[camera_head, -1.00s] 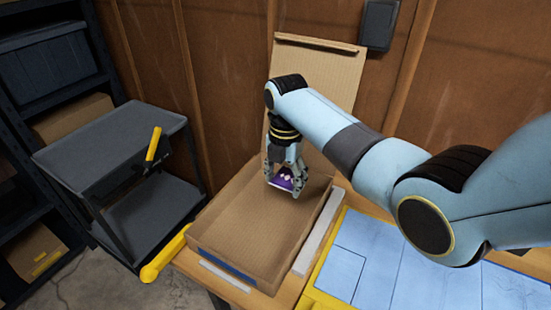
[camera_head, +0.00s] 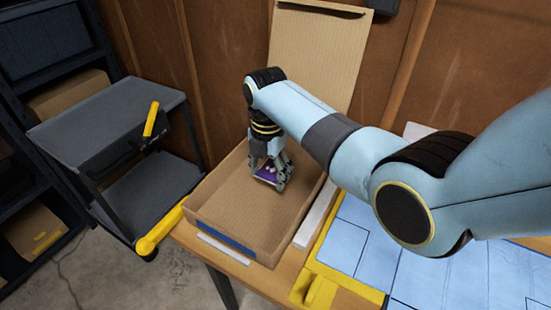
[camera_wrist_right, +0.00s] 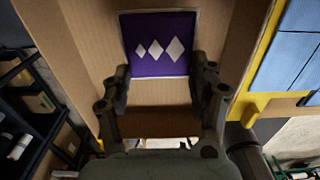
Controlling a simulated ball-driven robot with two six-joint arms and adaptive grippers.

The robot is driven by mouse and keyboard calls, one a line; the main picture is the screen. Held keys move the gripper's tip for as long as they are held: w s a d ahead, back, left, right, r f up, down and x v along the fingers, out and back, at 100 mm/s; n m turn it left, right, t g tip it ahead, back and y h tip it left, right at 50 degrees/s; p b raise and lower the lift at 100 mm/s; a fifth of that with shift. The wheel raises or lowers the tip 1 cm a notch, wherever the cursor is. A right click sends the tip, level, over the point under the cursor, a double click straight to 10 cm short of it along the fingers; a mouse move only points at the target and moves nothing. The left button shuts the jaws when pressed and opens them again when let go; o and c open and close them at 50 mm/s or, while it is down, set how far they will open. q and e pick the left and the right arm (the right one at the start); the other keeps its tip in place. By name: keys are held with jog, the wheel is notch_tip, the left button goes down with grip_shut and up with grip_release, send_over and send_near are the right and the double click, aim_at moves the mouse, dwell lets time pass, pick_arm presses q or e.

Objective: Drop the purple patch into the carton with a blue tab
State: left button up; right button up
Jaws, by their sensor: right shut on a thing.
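The purple patch (camera_head: 268,174) with white diamonds is held in my right gripper (camera_head: 270,178), which is shut on it. In the right wrist view the patch (camera_wrist_right: 160,44) sits between the fingers of my right gripper (camera_wrist_right: 163,85), with cardboard behind it. The open carton (camera_head: 217,209) stands on the bench with its lid raised at the back. A blue tab (camera_head: 226,243) is on its front wall. The gripper and patch are over the back part of the carton; the exact height above its floor is hard to tell. My left gripper does not show.
A yellow-edged blue panel surface (camera_head: 385,240) lies right of the carton, with a white strip (camera_head: 316,214) between them. A grey cart (camera_head: 110,125) with a yellow handle (camera_head: 151,119) stands at the left, near dark shelving. The carton's front floor is clear.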

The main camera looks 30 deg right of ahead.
jog(key=o, duration=0.8)
notch_tip(320, 180, up, 12)
jog(key=shift+w+r, duration=0.1)
dwell(0.6)
